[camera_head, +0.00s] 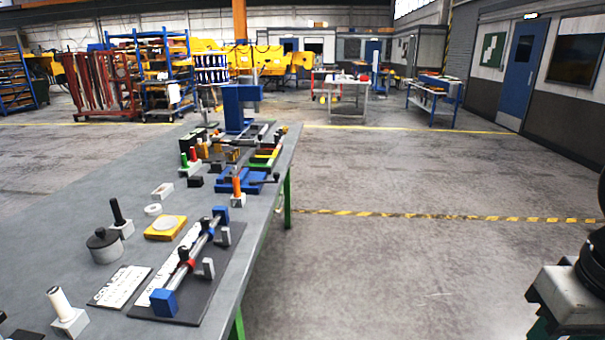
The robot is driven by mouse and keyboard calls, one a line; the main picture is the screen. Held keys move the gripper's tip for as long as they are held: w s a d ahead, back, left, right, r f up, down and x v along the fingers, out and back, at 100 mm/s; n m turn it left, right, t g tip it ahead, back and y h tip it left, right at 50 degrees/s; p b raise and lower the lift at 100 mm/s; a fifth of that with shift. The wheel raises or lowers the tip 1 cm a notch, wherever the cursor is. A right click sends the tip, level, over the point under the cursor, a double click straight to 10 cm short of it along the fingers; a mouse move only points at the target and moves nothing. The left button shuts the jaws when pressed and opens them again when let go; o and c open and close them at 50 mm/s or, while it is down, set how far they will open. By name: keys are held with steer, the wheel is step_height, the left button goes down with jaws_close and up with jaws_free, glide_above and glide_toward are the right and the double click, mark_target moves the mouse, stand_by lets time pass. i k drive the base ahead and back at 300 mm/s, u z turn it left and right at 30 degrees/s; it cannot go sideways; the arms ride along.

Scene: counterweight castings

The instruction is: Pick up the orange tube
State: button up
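The orange tube (237,187) stands upright in a small white block (238,200) near the right edge of the grey workbench (110,180). Its lower end is hidden in the block. Just left of it and behind is a blue fixture (225,184). My gripper is not in view; only dark and grey parts that seem to be mine show at the far right edge, well apart from the tube.
In front of the tube lies a dark plate with a blue-ended rod fixture (190,262). A black tube (116,211) and a white tube (59,299) stand in blocks on the left. A blue press (238,105) stands behind. Floor right of the bench is clear.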

mark_target(236, 179)
steer(key=z, duration=0.3)
steer(key=i, duration=2.05)
steer(key=u, duration=1.45)
steer(key=i, duration=0.9)
steer(key=u, duration=0.85)
steer(key=k, duration=1)
steer(key=u, duration=1.7)
steer(key=i, duration=0.6)
